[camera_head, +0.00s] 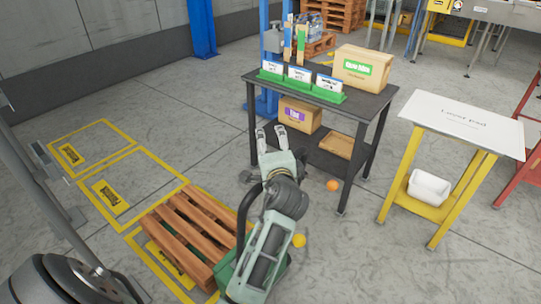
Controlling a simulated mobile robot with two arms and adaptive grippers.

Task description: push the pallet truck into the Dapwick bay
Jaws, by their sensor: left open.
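The pallet truck shows as a green body (226,279) at the bottom centre, with a dark curved handle (243,208) rising from it. A brown wooden pallet (186,232) lies at the truck's left, over a yellow-outlined floor bay. Two more bays, outlined in yellow, lie further back at the left, with yellow labels (110,196) and (70,155); their lettering is too small to read. My left gripper (270,131) is open and empty, beyond the handle and in front of the dark table. My left forearm hides part of the truck. My right gripper is out of view.
A dark table (370,101) with cartons and label cards stands behind my gripper. A yellow-legged stand (395,168) with a white top is at the right. Grey floor is clear behind the pallet.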

